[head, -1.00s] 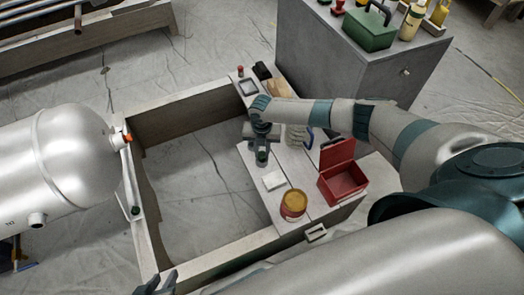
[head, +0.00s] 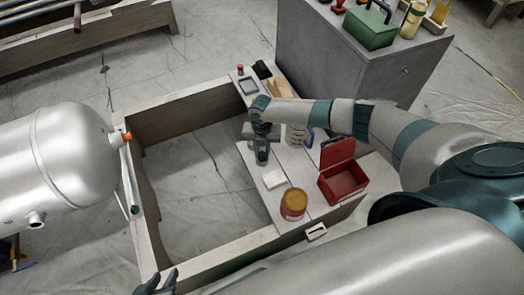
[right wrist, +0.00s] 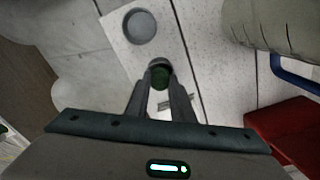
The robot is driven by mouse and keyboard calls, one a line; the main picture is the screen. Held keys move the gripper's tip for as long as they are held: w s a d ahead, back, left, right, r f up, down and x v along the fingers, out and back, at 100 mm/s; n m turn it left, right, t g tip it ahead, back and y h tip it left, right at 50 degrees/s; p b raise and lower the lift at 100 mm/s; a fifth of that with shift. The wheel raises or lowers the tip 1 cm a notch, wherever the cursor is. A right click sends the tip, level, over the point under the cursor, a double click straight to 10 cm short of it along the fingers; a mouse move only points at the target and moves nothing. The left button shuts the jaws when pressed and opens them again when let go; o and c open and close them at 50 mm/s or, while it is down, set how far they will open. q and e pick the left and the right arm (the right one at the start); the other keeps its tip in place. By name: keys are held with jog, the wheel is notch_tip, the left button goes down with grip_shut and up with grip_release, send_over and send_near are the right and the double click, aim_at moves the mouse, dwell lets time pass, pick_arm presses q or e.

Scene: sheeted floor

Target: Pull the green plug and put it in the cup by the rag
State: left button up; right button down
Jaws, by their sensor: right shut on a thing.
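My right gripper (head: 262,158) points down over the pale board in the head view. I cannot tell whether the plug is clear of the board. A round grey cup or recess (right wrist: 139,26) lies just beyond it on the board. A tan folded thing, perhaps the rag (head: 280,89), lies at the board's far end. My left gripper (head: 158,283) is at the bottom edge, partly cut off; its opening is unclear.
A pale mug with a blue handle (head: 308,137) and an open red box (head: 343,182) stand right of the gripper. A white square (head: 275,179) and a yellow-topped can (head: 293,203) are nearer. A silver tank (head: 70,160) lies left. The framed floor is empty.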

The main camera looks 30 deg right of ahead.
pick_arm(q)
jog(key=shift+f, duration=0.1)
pick_arm(e)
jog(key=shift+f, duration=0.15)
jog(key=c, duration=1.5)
grip_release()
jog(key=shift+o, duration=0.2)
pick_arm(q)
jog(key=shift+d, duration=0.1)
jog(key=s+a+p, duration=0.1)
jog(key=a+g+y+p, duration=0.1)
jog(key=a, duration=0.1)
jog(key=shift+s+p, duration=0.35)
pick_arm(e)
notch_tip(320, 180, up, 17)
jog(key=shift+r, duration=0.2)
pick_arm(q)
jog(key=shift+s, duration=0.1)
pick_arm(e)
jog(key=shift+s, duration=0.1)
